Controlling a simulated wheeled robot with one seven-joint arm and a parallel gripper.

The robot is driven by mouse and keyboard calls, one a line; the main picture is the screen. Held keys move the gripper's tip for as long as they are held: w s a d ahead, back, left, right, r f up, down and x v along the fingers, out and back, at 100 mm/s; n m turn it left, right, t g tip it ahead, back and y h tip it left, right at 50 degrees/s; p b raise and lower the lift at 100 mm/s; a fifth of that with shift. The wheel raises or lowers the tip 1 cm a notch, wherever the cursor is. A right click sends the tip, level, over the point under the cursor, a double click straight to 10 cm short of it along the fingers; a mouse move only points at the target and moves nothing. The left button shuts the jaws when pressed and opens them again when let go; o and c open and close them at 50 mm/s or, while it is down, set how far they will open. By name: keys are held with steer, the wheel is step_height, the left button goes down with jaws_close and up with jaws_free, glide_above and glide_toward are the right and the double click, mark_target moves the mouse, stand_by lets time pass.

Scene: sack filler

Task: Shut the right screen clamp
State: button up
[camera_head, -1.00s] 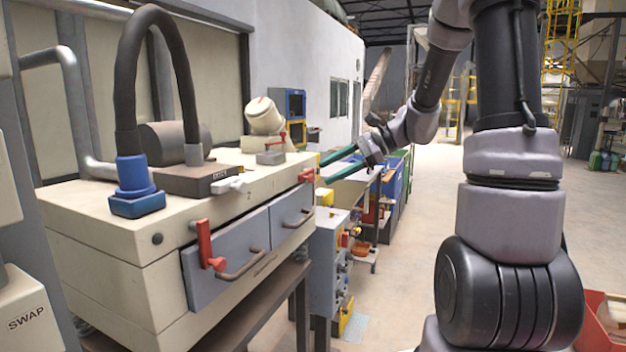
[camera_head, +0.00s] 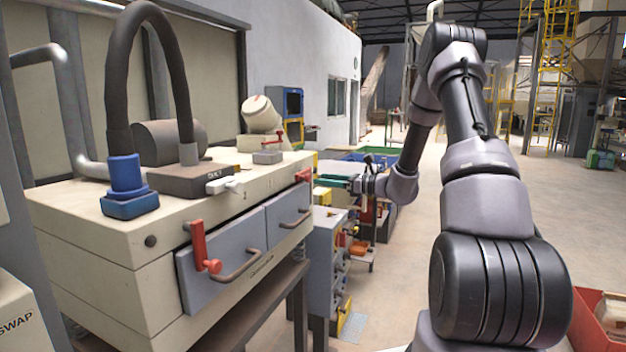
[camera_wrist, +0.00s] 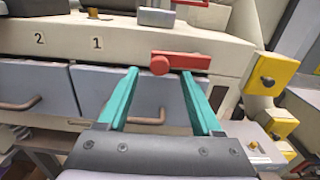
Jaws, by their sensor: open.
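The right screen clamp (camera_head: 303,175) is a red lever at the far right end of the cream machine's front. In the wrist view its red bar (camera_wrist: 190,61) lies level above the right grey drawer front (camera_wrist: 150,95), with a round knob at its left end. My gripper (camera_head: 333,182) is to the right of the clamp in the head view. In the wrist view my gripper (camera_wrist: 159,72) is open, its teal fingers pointing at the clamp. The knob appears between the fingertips, and nothing is held. The gap in depth is hard to judge.
A second red clamp (camera_head: 199,245) stands upright at the left of the drawers. Drawer handles (camera_head: 236,266) stick out in front. A grey control box (camera_head: 326,255) and yellow blocks (camera_wrist: 271,74) are right of the machine.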

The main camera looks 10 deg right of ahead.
mark_target(311, 177)
steer(key=shift+x, duration=2.3)
steer(key=shift+c, duration=0.3)
jaws_close()
